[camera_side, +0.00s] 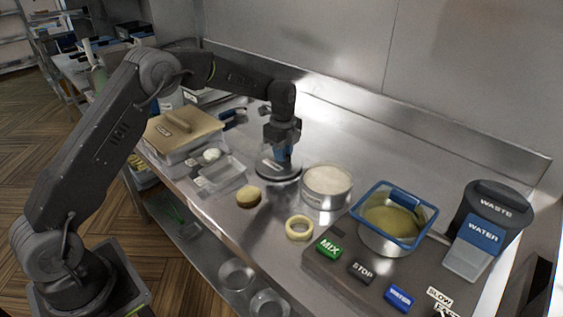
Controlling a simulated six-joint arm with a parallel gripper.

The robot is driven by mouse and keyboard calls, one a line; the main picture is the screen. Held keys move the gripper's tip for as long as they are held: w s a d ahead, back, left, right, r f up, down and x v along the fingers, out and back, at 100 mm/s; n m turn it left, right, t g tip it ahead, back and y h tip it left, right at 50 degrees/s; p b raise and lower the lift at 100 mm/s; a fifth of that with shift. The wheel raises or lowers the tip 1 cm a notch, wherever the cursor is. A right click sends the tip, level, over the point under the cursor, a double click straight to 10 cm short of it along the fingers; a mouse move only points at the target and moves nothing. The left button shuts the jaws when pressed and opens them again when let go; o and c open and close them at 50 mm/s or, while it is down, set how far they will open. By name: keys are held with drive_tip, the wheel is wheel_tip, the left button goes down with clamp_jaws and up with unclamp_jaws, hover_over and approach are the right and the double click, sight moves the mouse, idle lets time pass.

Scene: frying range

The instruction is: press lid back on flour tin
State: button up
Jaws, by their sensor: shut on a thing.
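The flour tin (327,188) is a round metal tin standing open on the steel counter, with pale flour visible inside. My gripper (281,158) points down just left of the tin and is shut on the lid (278,169), a round grey metal disc with a small label. The lid is beside the tin, not over it. Its handle is mostly hidden by the jaws, and I cannot tell how far it is above the counter.
A blue-rimmed container (393,215) of yellowish batter stands right of the tin, behind the green MIX button (328,248). A pale ring (299,228) and a brown round piece (248,196) lie in front. A waste bin (497,207) stands at far right.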

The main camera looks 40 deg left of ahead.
clamp_jaws()
drive_tip(key=shift+r, duration=2.55)
drive_tip(key=shift+d+r+n, duration=0.2)
drive_tip(key=shift+d+n, duration=0.3)
drive_tip(key=shift+n, duration=0.2)
drive_tip(key=s+d+r+n, duration=0.1)
drive_tip(key=d+r+n, duration=0.2)
drive_tip(key=d+n, duration=0.6)
drive_tip(key=s+d+r+n, duration=0.1)
drive_tip(key=d+r+n, duration=0.3)
drive_tip(key=n, duration=1)
drive_tip(key=shift+d+f, duration=0.25)
drive_tip(key=shift+f, duration=1.5)
drive_tip(key=shift+d+f, duration=0.2)
drive_tip(key=shift+f, duration=1.5)
